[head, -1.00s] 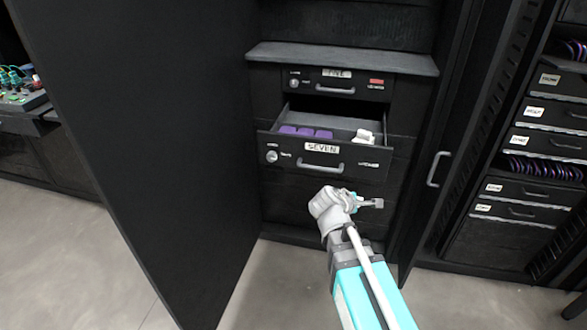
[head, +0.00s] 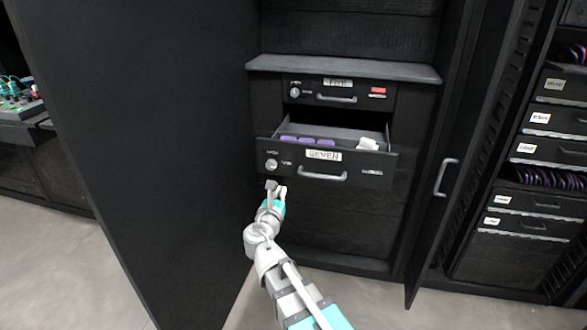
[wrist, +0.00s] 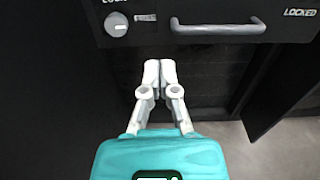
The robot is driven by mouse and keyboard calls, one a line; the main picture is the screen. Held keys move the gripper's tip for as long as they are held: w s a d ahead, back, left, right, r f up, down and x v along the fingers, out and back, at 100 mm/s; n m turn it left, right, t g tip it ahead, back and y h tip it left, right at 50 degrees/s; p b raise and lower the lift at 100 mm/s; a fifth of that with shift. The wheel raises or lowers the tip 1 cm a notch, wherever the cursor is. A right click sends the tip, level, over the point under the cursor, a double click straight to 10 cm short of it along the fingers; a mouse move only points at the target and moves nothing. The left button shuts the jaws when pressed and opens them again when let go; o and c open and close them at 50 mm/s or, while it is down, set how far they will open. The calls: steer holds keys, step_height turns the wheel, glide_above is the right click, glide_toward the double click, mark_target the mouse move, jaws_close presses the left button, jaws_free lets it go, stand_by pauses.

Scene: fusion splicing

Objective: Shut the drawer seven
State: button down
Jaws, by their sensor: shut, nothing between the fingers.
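Drawer seven (head: 345,171) is pulled out of the black cabinet, with a "SEVEN" label, a round knob at left and a grey bar handle (head: 322,176). Purple items (head: 307,141) and a white item (head: 368,143) lie inside it. My gripper (head: 276,187) is shut and empty, just below the left part of the drawer front. In the wrist view the shut fingers (wrist: 160,66) are below the drawer front, between the knob (wrist: 116,24) and the handle (wrist: 217,26). I cannot tell whether they touch it.
A shut drawer (head: 338,91) with a red tag sits above, under a shelf ledge (head: 345,68). An open black door (head: 140,150) stands close on the left and another door (head: 437,190) with a handle stands on the right.

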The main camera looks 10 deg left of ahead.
mark_target(306, 138)
steer(key=w, duration=1.4)
steer(key=shift+d, duration=0.25)
steer(key=w, duration=2.2)
steer(key=w+d, duration=0.1)
steer(key=w, duration=1)
steer(key=shift+w, duration=0.35)
steer(key=shift+w, duration=0.15)
steer(key=shift+s+d, duration=0.1)
steer(key=shift+s, duration=0.4)
steer(key=s, duration=1.4)
steer(key=shift+a, duration=0.3)
